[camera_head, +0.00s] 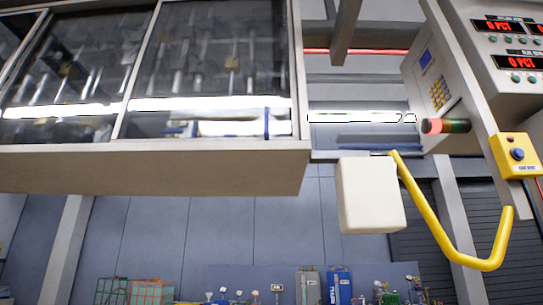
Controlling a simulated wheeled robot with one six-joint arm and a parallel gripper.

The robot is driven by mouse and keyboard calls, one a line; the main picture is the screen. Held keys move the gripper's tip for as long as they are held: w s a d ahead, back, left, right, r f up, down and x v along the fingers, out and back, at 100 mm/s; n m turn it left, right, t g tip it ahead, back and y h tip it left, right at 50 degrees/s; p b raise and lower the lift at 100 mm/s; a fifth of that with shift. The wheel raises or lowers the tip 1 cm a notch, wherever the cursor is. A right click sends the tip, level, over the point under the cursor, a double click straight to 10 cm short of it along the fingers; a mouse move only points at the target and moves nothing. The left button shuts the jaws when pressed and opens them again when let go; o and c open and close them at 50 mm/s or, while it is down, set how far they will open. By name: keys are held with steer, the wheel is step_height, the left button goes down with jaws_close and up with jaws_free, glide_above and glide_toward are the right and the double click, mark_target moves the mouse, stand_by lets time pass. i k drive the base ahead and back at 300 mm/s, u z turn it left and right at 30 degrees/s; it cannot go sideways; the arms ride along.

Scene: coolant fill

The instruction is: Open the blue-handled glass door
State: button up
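A glass-fronted cabinet fills the upper left, with large dark panes in a grey-beige frame. The right-hand glass panel (208,60) appears to be the door. A short upright blue handle (267,123) shows near its lower right edge. The panel looks shut against the frame. Reflections and metal parts behind the glass make the inside hard to read. My gripper does not show in this view.
A pale box (370,195) and a bent yellow bar (440,235) stand right of the cabinet. A control panel (510,45) with red displays is at the upper right, above a yellow button box (516,155). Equipment, including a blue unit (338,287), lines the bottom.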

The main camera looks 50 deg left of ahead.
mark_target(115, 138)
steer(key=z, duration=0.35)
steer(key=k, duration=0.55)
steer(key=u, duration=1.45)
